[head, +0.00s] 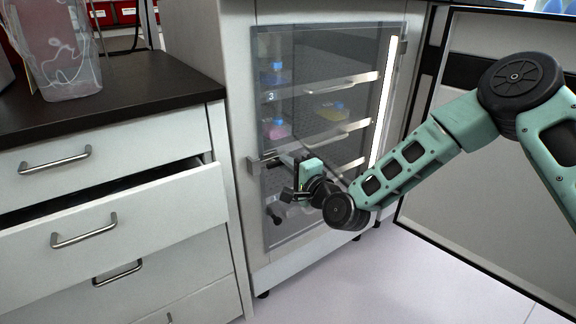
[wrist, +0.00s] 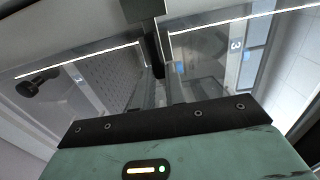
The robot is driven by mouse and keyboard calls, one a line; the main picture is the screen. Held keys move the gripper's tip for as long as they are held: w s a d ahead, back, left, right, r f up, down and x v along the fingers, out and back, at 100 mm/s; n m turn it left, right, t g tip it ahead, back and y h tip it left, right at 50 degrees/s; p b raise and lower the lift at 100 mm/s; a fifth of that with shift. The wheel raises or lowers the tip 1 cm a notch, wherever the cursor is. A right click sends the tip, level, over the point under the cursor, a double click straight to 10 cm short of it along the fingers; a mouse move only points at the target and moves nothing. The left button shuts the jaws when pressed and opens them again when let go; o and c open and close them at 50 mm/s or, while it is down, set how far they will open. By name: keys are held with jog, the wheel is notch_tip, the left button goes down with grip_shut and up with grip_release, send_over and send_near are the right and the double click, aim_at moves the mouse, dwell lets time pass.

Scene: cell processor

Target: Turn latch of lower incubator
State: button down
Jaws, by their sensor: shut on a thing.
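The lower incubator (head: 262,240) has a pale cabinet body and a closed-looking clear inner door (head: 300,225). Its latch (head: 262,161) is a small grey piece at the left edge of the clear door. My gripper (head: 290,181) is at that left edge, beside the latch, and hides part of it. In the wrist view, a dark latch bar (wrist: 155,42) runs down from the top between the clear panes to my gripper (wrist: 157,92). My gripper is shut on the latch; the exact contact is hard to see.
Bottles (head: 277,129) stand on shelves behind the clear door. The large outer door (head: 490,150) stands open on the right. A drawer cabinet (head: 110,195) with one drawer partly open is close on the left. A clear bin (head: 65,55) sits on its black top.

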dwell(0.4)
jog(key=c, duration=1.4)
grip_release()
jog(key=shift+c, duration=0.2)
jog(key=p+v, duration=0.1)
jog(key=v, duration=1.6)
jog(key=shift+s+d+p, duration=0.2)
jog(key=shift+p, duration=0.15)
